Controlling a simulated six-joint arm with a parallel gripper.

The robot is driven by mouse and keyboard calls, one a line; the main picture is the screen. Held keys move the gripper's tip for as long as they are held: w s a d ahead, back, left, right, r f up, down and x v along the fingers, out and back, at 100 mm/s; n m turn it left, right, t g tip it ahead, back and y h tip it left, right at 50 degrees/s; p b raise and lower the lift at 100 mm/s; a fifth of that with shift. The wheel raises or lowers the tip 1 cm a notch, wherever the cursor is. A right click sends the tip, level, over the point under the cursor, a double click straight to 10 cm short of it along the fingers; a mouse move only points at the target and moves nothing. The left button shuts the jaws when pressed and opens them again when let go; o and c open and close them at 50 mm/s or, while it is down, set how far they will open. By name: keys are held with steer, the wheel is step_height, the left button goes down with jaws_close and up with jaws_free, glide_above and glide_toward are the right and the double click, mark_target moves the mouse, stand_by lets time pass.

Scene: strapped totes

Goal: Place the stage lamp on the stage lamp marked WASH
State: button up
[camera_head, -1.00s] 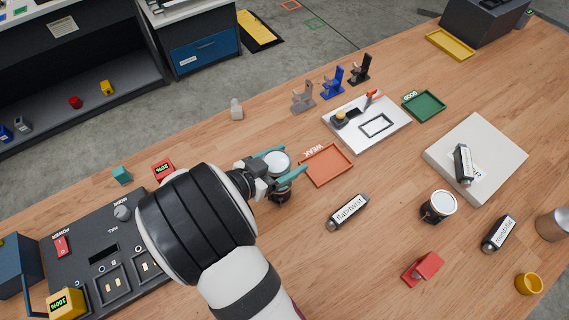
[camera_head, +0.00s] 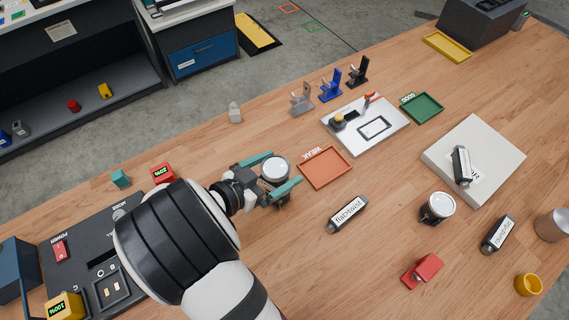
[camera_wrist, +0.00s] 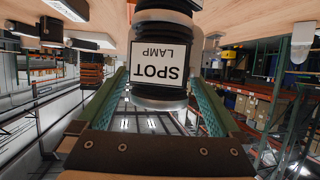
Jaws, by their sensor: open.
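A dark stage lamp (camera_head: 275,168) with a pale round top stands on the table left of the red-orange tray. In the wrist view its label reads SPOT LAMP (camera_wrist: 160,62), appearing upside down. My gripper (camera_head: 284,170) is open, with one teal finger on either side of this lamp. In the wrist view gaps show between the lamp and both fingers. A second dark lamp with a white round top (camera_head: 438,206) stands on the right half of the table. Its label cannot be read, and I see no WASH marking.
The WEAK tray (camera_head: 325,180) lies just right of my gripper. A flashlight-like item (camera_head: 347,214) lies between the two lamps. A red item (camera_head: 422,270) lies in front of the second lamp, and a pale raised block (camera_head: 500,150) stands behind it.

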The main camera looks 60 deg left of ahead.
steer(key=v, duration=0.9)
steer(key=shift+s+r, duration=0.2)
